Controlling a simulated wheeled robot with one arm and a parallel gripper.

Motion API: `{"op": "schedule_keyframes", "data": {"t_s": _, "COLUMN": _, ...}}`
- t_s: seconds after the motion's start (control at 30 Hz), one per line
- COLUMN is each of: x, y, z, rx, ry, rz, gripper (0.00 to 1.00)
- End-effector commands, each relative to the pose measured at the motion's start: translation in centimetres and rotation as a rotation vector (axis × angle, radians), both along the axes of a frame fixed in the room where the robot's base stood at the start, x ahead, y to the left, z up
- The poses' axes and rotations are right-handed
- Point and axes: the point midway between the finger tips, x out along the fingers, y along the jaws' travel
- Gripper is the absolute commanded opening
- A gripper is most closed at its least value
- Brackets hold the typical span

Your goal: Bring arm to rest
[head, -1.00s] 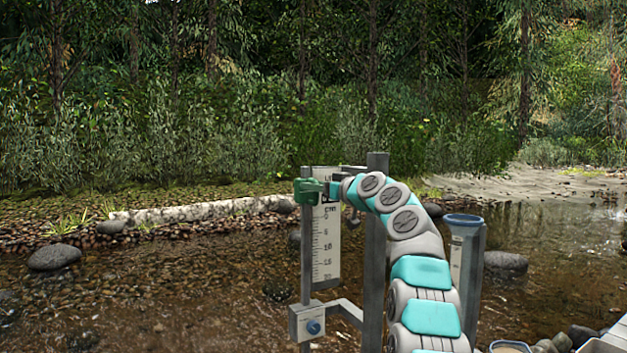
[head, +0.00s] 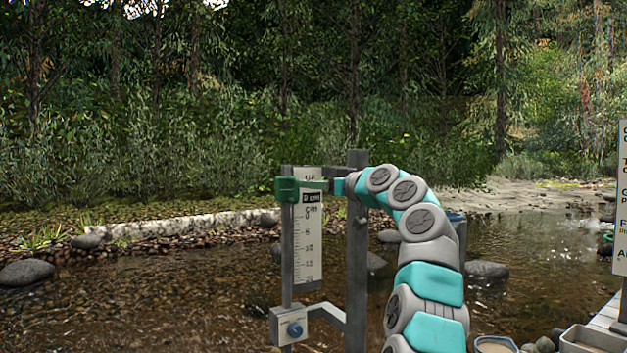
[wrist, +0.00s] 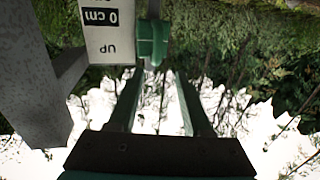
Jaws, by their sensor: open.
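My gripper (head: 318,185) is at the end of my arm, which arches up from the lower right. It is level with the green slider (head: 287,190) near the top of the gauge post. In the wrist view, my gripper's two dark green fingers (wrist: 158,74) are spread apart with nothing between them. The slider (wrist: 152,42) shows just beyond the fingertips; whether it touches them I cannot tell. The white gauge board (head: 308,245) with a centimetre scale stands upright behind the slider's post. Its "0 cm" mark shows in the wrist view (wrist: 100,30).
A grey upright post (head: 357,280) stands close behind my gripper. A sign (head: 622,230) and a grey tray (head: 590,338) are at the right. Open creek water lies to the left.

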Motion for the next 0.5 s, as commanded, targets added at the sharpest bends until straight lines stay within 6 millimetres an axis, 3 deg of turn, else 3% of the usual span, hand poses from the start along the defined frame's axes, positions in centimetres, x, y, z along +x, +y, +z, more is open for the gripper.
{"op": "schedule_keyframes", "data": {"t_s": 0.27, "x": -0.1, "y": -0.2, "z": -0.6, "rx": 0.013, "ry": 0.065, "rz": 0.010, "gripper": 0.50}}
{"op": "schedule_keyframes", "data": {"t_s": 0.5, "x": -1.7, "y": 0.0, "z": -3.8, "rx": 0.018, "ry": 0.288, "rz": 0.047, "gripper": 0.50}}
